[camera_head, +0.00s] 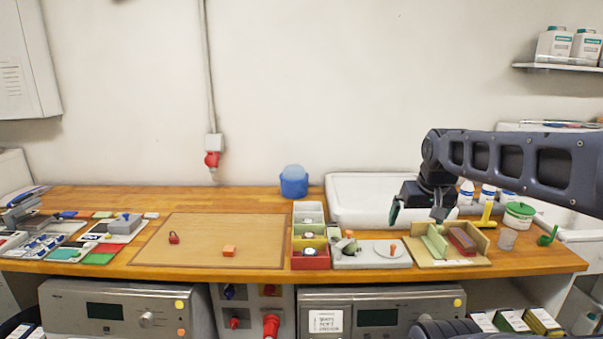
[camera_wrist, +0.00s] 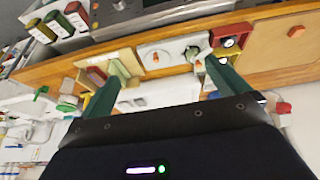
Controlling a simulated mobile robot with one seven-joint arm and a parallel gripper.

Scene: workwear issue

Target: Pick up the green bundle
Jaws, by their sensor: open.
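The green bundle (camera_head: 434,243) is a pale green block lying in a shallow wooden tray (camera_head: 428,261) on the right part of the bench. A dark red bundle (camera_head: 462,239) lies beside it on the right in the same tray. My gripper (camera_head: 418,210) is open and empty, above the bench near the back left of the tray, apart from the bundles. In the wrist view, the green bundle (camera_wrist: 119,72) shows near the left finger, with the red bundle (camera_wrist: 96,76) to its left. My gripper (camera_wrist: 163,78) has its fingers spread wide there.
Left of the tray is a grey board (camera_head: 372,256) with small parts. Coloured bins (camera_head: 311,262) stand beyond it. A white basin (camera_head: 365,190) is behind. A green-lidded tub (camera_head: 519,214), a grey cup (camera_head: 506,239) and a yellow-handled tool (camera_head: 487,213) stand near the tray. The brown mat (camera_head: 200,245) is mostly clear.

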